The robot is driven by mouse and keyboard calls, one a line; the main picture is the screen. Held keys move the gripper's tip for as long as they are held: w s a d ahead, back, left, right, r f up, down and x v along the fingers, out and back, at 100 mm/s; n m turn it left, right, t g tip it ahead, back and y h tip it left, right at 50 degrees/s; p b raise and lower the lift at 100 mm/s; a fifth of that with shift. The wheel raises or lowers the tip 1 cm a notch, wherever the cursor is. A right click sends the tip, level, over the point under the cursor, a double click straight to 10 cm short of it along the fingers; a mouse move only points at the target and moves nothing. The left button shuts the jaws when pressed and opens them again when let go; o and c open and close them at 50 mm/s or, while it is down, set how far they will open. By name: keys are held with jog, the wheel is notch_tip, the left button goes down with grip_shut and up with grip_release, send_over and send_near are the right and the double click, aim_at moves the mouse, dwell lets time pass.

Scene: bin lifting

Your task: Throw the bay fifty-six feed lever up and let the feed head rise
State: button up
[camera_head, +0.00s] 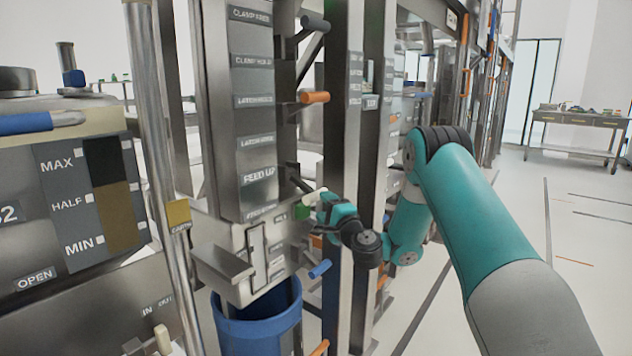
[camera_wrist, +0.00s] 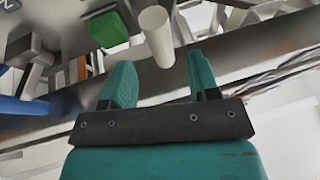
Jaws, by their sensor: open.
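A white round handle (camera_wrist: 158,38) stands just ahead of my open fingers in the wrist view, roughly in line with the gap between them. It looks apart from both fingers. It also shows as a pale tip (camera_head: 314,194) beside my gripper (camera_head: 322,206) in the head view. The "FEED UP" label (camera_head: 259,175) is on the steel column left of it, with a lower label partly unreadable. I take the white handle for the feed lever; no bay number fifty-six is readable. My gripper (camera_wrist: 160,70) is open and empty. The feed head cannot be made out clearly.
A green block (camera_wrist: 105,27) sits left of the white handle. An orange handle (camera_head: 314,97) is higher on the column, and a blue handle (camera_head: 320,269) lower. A blue bin (camera_head: 256,325) stands below the steel bracket. Open floor (camera_head: 510,220) lies right.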

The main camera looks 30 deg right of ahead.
aim_at(318, 199)
jog(key=shift+w+d+r+p, duration=0.15)
jog(key=shift+w+p, duration=0.25)
jog(key=shift+w, duration=0.5)
jog(key=shift+w+a+r+p, duration=0.15)
jog(key=shift+w+p, duration=0.3)
jog(key=shift+w, duration=0.5)
jog(key=shift+w+d+r+p, duration=0.15)
jog(key=shift+w+p, duration=0.25)
jog(key=shift+w, duration=0.5)
jog(key=shift+r, duration=0.1)
grip_shut()
